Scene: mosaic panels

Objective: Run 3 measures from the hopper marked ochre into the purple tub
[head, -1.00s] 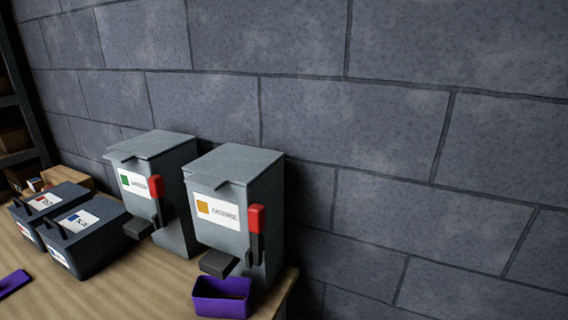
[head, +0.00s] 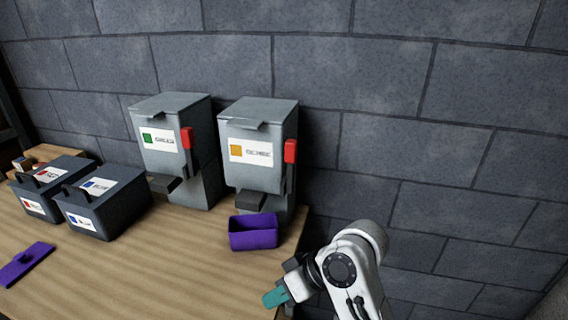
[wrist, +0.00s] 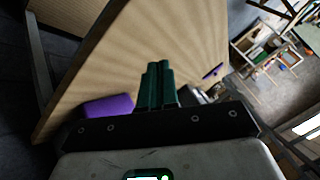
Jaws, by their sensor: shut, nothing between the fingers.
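The ochre hopper (head: 257,150) is a grey box with an orange square on its label and a red lever (head: 290,151) on its right side. The lever's red handle is at the top. The purple tub (head: 253,236) stands open on the bench below the hopper's spout (head: 249,201); its contents cannot be made out. My gripper (head: 274,298) has teal fingers and is shut and empty near the bench's right front edge, in front of the tub and to its right. In the wrist view the shut fingers (wrist: 157,84) show, with the purple tub (wrist: 108,106) to their left.
A green-marked hopper (head: 170,140) with its own red lever stands left of the ochre one. A purple lid (head: 25,264) lies at front left. The bench (head: 165,262) between is bare; a block wall stands behind.

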